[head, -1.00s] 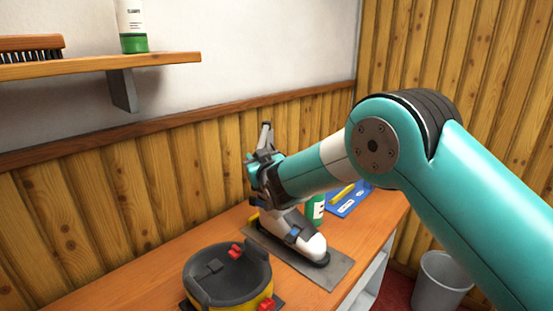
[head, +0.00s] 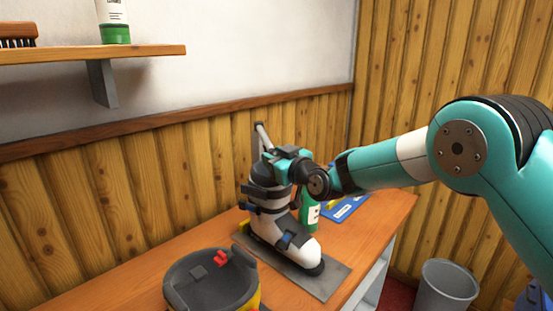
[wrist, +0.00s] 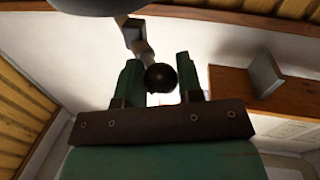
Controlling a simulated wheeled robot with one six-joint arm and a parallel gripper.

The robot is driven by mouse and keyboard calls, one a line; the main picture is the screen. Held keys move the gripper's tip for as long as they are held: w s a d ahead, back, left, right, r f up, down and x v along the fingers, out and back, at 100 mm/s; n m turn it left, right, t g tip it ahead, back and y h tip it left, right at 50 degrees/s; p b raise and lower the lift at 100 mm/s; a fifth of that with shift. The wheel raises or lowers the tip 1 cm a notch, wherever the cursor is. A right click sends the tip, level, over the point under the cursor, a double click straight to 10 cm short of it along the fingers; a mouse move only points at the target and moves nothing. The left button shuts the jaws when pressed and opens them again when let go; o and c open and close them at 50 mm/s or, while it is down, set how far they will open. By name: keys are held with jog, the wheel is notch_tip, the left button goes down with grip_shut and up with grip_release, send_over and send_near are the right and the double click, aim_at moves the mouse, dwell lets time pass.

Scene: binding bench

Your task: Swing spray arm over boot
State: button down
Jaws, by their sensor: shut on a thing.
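The white boot (head: 283,222) with grey and blue straps stands upright on a dark flat plate (head: 325,283) on the bench. The spray arm (head: 263,138), a light metal bar, comes from a dark mount on the wood wall behind the boot. My gripper (head: 283,156) is at the boot's top, in front of the bar. In the wrist view my gripper (wrist: 160,84) has its two green fingers on either side of a dark round knob (wrist: 161,77) at the end of the spray arm (wrist: 138,42). The boot's opening is hidden behind my gripper.
A black and yellow tub (head: 208,282) with red clips stands at the front left. A green bottle (head: 309,214) and a blue card (head: 347,208) are right of the boot. A shelf (head: 120,52) is at upper left; a grey bin (head: 447,287) is on the floor.

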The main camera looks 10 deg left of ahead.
jog(key=shift+w+d+r, duration=0.2)
jog(key=shift+d, duration=0.05)
jog(key=c, duration=0.8)
grip_release()
jog(key=shift+w+d, duration=0.1)
jog(key=shift+d, duration=0.05)
jog(key=shift+f, duration=0.15)
jog(key=shift+s+d+f+b, duration=0.15)
jog(key=shift+s+b, duration=0.15)
jog(key=shift+s, duration=0.15)
jog(key=b+v, duration=0.7)
jog(key=v, duration=0.9)
jog(key=shift+s+d, duration=0.15)
jog(key=shift+s, duration=0.1)
